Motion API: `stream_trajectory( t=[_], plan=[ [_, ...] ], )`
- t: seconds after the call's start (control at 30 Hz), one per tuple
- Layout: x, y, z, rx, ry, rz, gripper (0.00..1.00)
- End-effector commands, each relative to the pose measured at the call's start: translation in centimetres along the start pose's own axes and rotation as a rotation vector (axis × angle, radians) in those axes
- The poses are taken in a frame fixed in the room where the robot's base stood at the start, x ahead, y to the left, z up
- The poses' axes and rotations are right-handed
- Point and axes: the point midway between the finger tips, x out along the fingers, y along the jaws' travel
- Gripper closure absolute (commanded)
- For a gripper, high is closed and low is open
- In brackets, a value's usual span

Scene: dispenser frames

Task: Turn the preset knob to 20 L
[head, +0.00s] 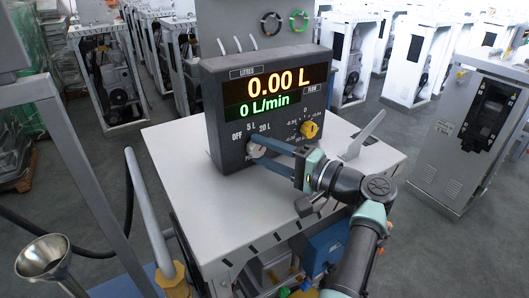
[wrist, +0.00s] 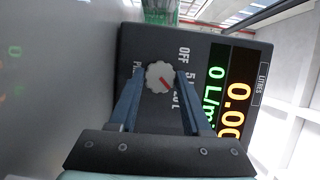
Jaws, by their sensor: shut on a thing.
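The grey preset knob (wrist: 160,77) sits low on the dark dispenser panel (head: 219,122). It also shows in the head view (head: 254,150), partly covered by the fingers. The labels OFF, 5 L and 20 L lie around it. A red mark on the knob lies on its lower right part in the wrist view, on the side of the 20 L label; its exact aim is hard to read. My gripper (wrist: 158,80) is shut on the knob, a blue finger on each side. The fingers partly cover the 20 L and preset lettering.
The display (head: 276,83) reads 0.00 L and 0 L/min. A yellow flow knob (head: 309,129) sits right of the preset knob. A grey lever (head: 364,135) stands on the white cabinet top (head: 185,165) at right. A hose and funnel (head: 43,257) are at left.

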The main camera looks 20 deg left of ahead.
Motion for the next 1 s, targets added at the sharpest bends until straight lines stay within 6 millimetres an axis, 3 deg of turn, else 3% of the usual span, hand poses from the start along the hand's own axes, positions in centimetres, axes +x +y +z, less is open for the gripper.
stream_trajectory(
  t=[0.6, 0.63, 0.8, 1.0],
  plan=[
    [-0.03, 0.06, -0.02, 0.043, 0.001, -0.017, 1.00],
    [-0.02, 0.06, -0.02, 0.043, 0.001, -0.017, 0.50],
    [-0.02, 0.06, -0.02, 0.041, 0.001, -0.017, 0.22],
    [-0.01, 0.06, -0.01, 0.040, 0.001, -0.016, 0.22]
  ],
)
